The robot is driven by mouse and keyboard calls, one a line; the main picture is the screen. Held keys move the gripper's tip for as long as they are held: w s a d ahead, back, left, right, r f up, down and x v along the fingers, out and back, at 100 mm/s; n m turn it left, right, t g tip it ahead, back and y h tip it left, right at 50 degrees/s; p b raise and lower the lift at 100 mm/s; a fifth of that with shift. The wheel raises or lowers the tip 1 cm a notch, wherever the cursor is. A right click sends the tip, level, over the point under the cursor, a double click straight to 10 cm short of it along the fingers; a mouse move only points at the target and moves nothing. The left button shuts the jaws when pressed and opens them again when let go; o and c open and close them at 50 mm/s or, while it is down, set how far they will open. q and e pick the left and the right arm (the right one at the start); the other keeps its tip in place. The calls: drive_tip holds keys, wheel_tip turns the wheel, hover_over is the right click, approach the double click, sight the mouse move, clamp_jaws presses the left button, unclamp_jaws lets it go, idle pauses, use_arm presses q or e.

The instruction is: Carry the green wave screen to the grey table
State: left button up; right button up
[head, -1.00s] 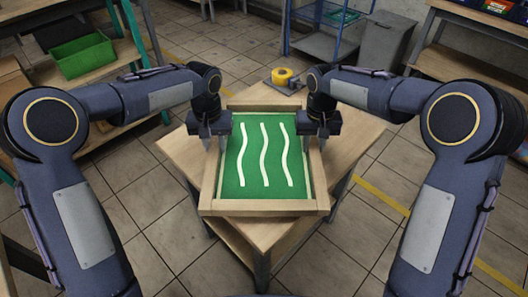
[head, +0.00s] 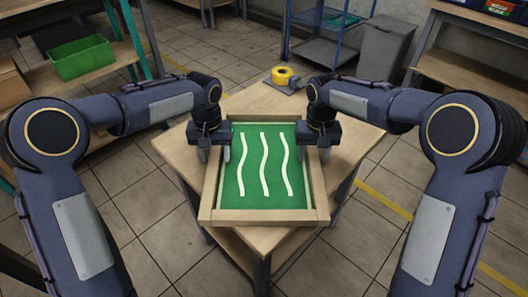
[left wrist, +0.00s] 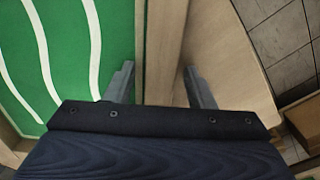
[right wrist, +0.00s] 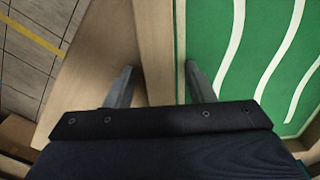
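The green screen (head: 253,180) has a pale wooden frame and three white wavy lines. It lies flat on a wooden-topped table with dark grey legs (head: 350,143) in the head view. My left gripper (head: 214,155) is open astride the left frame rail, and my right gripper (head: 318,153) is open astride the right rail. In the left wrist view, the fingers (left wrist: 158,85) stand apart on both sides of the rail. The right wrist view shows the other fingers (right wrist: 160,83) the same way.
A shelf with a green bin (head: 82,58) stands at the left. A blue rack (head: 325,45) and grey bin (head: 387,43) stand behind. The tiled floor around the table is clear.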

use_arm(q)
drive_tip(key=shift+r, duration=0.1)
wheel_tip(320, 180, up, 12)
use_arm(e)
wheel_tip(320, 180, up, 12)
idle(0.8)
idle(0.4)
